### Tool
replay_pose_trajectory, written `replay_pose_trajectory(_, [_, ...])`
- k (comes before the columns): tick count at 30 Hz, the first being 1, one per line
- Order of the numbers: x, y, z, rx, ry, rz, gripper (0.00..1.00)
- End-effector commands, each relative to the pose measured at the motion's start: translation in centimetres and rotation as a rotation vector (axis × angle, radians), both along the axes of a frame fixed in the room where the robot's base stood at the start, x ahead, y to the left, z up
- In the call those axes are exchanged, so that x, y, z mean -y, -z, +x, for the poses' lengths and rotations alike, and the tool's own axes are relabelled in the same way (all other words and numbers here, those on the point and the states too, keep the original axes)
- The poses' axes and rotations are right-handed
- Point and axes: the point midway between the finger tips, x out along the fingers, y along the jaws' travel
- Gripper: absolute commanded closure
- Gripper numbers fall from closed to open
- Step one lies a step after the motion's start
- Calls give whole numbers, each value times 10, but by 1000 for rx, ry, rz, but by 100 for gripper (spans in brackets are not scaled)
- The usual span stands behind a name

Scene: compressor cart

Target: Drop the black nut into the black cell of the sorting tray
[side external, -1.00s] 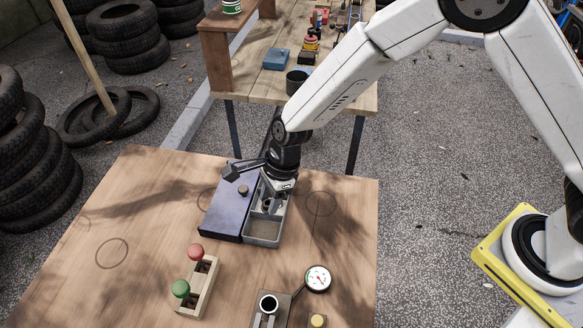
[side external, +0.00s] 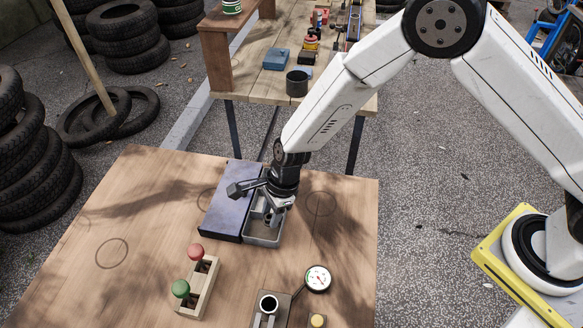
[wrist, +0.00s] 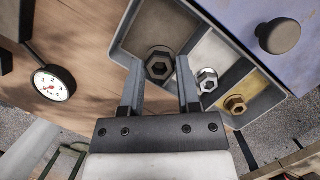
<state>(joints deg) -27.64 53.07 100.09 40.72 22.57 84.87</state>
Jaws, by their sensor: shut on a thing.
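The sorting tray (side external: 262,243) is a grey open box with cells, beside a purple-blue lidded box. In the wrist view, the tray (wrist: 118,52) shows one large greyish cell, a cell with a silver nut (wrist: 207,80) and a yellowish cell with a brass nut (wrist: 235,104). My gripper (wrist: 160,67) is shut on the dark black nut (wrist: 158,66), which sits between the fingertips over the large cell. I cannot tell its exact height above the cell floor. In the side view, my gripper (side external: 272,214) points down into the tray and the nut is hard to make out.
The purple-blue box (side external: 226,210) with a knob (wrist: 279,36) adjoins the tray. A gauge (side external: 317,278), a wooden block with red and green knobs (side external: 205,287) and a small fixture (side external: 268,305) stand nearer the camera. The left of the wooden table is clear.

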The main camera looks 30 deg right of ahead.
Motion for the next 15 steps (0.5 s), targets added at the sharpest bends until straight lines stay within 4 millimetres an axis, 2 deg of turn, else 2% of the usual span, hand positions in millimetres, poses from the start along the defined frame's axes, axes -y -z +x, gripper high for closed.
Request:
replay_pose_trajectory(2, [0, 0, 0, 0, 0, 0, 100])
replay_pose_trajectory(3, [0, 0, 0, 0, 0, 0, 46])
replay_pose_trajectory(6, [0, 0, 0, 0, 0, 0, 18])
replay_pose_trajectory(15, [0, 0, 0, 0, 0, 0, 18])
